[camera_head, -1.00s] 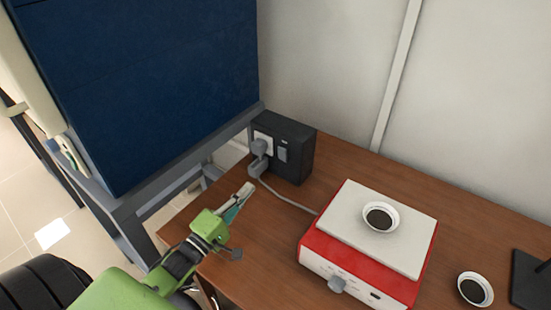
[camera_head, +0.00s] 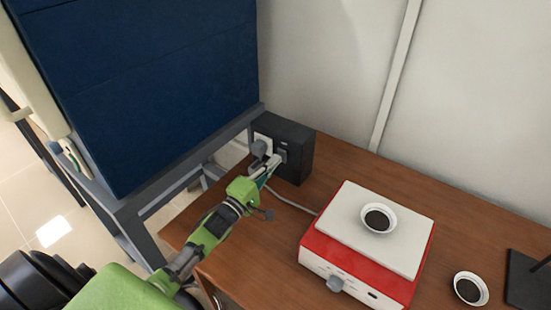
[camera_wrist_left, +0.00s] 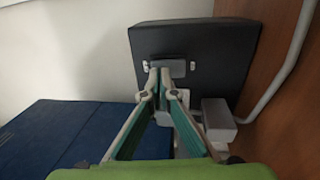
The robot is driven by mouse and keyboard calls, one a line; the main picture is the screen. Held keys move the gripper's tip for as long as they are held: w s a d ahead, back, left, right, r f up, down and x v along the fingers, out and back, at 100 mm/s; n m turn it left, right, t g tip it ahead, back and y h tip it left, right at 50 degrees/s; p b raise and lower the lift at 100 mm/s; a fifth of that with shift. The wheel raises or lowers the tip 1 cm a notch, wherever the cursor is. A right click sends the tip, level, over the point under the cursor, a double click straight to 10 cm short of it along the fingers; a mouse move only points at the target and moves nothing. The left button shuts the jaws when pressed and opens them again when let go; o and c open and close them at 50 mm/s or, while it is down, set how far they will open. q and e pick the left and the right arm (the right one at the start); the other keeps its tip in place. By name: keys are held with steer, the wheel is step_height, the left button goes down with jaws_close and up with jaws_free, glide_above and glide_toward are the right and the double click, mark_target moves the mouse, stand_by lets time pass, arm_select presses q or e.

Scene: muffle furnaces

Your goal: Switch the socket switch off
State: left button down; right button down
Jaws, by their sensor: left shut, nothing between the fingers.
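The black socket box (camera_head: 300,148) stands on the wooden table against the wall. Its switch is a grey rocker, which shows in the left wrist view (camera_wrist_left: 178,68) just beyond my fingertips; in the head view my gripper partly covers it. A grey plug (camera_head: 259,149) sits in the white socket beside the switch. My left gripper (camera_head: 275,160) is shut and empty, with its tips right at the switch; it also shows in the left wrist view (camera_wrist_left: 159,72). I cannot tell whether the tips touch the rocker. My right gripper is not in view.
A red and white hotplate device (camera_head: 362,245) with a small dish (camera_head: 378,218) on top stands to the right. Another dish (camera_head: 470,289) is farther right. A large blue cabinet (camera_head: 160,80) is left of the box. A cable (camera_head: 290,200) runs along the table.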

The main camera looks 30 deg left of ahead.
arm_select(q)
steer(key=shift+w+d+r, duration=0.1)
steer(key=shift+w, duration=0.55)
steer(key=p, duration=0.1)
steer(key=r+p, duration=0.1)
steer(key=shift+w+g+p, duration=0.2)
steer(key=shift+g+p, duration=0.1)
steer(key=shift+f, duration=0.35)
